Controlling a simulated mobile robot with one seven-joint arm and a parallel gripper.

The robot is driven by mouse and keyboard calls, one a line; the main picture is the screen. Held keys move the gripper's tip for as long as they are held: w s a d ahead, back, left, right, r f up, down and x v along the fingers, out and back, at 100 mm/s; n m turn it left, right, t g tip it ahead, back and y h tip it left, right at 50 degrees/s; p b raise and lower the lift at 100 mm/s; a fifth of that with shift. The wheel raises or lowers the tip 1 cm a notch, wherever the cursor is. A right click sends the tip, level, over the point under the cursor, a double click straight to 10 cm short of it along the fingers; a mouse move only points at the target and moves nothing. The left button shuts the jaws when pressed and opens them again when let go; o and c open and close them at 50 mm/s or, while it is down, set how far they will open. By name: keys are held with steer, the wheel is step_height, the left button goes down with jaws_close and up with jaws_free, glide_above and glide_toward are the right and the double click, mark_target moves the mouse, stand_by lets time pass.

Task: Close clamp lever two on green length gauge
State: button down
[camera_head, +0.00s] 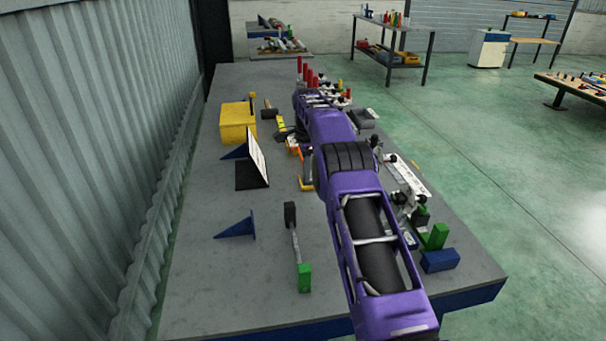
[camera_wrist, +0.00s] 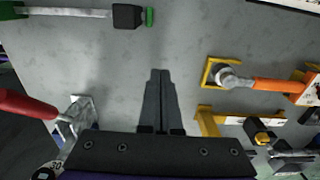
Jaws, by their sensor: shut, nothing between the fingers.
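My gripper (camera_wrist: 159,74) is shut and empty, with its two dark fingers together over bare grey bench top in the wrist view. A toggle clamp (camera_wrist: 76,122) with a red lever (camera_wrist: 28,104) is at the left of that view, apart from the fingers. Its lever reaches out to the left edge, and part of its base is hidden behind my gripper body. In the head view, green blocks (camera_head: 436,237) stand by a blue block (camera_head: 440,260) at the bench's right edge. I cannot tell which part is the green length gauge or which lever is number two.
The bench (camera_head: 200,260) holds a black-headed mallet with a green grip (camera_head: 304,278), a blue wedge (camera_head: 237,228), a yellow box (camera_head: 238,122) and red upright parts (camera_head: 300,68). An orange-handled tool on yellow brackets (camera_wrist: 272,86) lies right of my fingers.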

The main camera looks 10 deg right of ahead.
steer(key=shift+d, duration=1.2)
steer(key=shift+s+d+r, duration=0.1)
steer(key=shift+d+r, duration=1.05)
steer(key=shift+d, duration=0.2)
steer(key=shift+s+d, duration=0.1)
steer(key=shift+d, duration=0.05)
steer(key=shift+d+r, duration=0.2)
steer(key=shift+d, duration=0.3)
steer(key=shift+w+d+r, duration=0.2)
steer(key=shift+d+r, duration=0.55)
steer(key=shift+r, duration=0.25)
